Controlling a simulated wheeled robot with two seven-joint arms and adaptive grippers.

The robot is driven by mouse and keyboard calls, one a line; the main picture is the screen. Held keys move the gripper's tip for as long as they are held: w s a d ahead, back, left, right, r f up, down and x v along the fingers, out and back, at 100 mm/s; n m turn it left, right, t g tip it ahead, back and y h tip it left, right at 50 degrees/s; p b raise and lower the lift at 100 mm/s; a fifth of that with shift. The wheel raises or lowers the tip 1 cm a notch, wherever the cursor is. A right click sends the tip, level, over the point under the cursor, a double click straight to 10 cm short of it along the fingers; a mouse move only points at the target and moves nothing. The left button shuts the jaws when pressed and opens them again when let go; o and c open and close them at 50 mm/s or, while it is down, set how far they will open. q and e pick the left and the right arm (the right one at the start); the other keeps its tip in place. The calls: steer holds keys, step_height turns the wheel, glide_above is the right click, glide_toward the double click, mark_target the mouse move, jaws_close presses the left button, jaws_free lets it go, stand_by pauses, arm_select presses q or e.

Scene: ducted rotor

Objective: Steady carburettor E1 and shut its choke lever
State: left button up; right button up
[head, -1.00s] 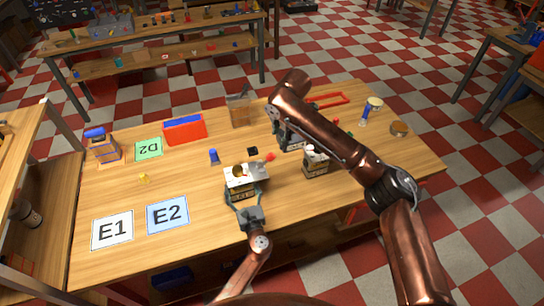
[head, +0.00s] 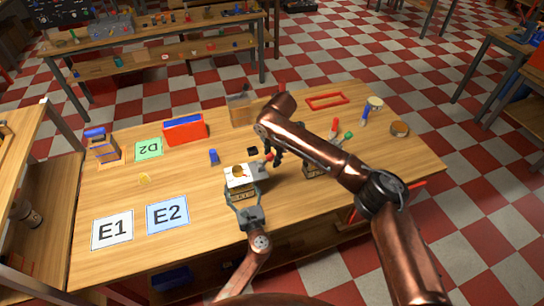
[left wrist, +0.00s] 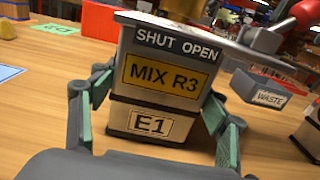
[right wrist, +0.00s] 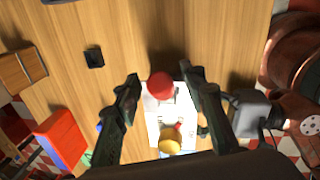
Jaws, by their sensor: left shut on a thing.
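Carburettor E1 (head: 240,182) stands upright on the table, with a pale top and a brass dome. Its E1 label (left wrist: 150,123) and SHUT OPEN plate (left wrist: 176,44) face the left wrist camera. My left gripper (head: 243,197) is shut on its lower body from the front; the fingers show on both sides in the left wrist view (left wrist: 152,120). The choke lever's red knob (right wrist: 160,86) sticks out on the OPEN side. My right gripper (right wrist: 160,78) is open above E1, its fingers on either side of the knob, apart from it.
A second carburettor (head: 312,168) stands to the right, partly hidden by my right arm. A small black box (head: 252,151) lies behind E1, and a blue piece (head: 213,157) to its left. The E1 card (head: 112,230) and E2 card (head: 167,214) lie on clear table at left.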

steer(key=shift+f, duration=0.35)
steer(key=shift+c, duration=0.2)
jaws_close()
stand_by(0.4)
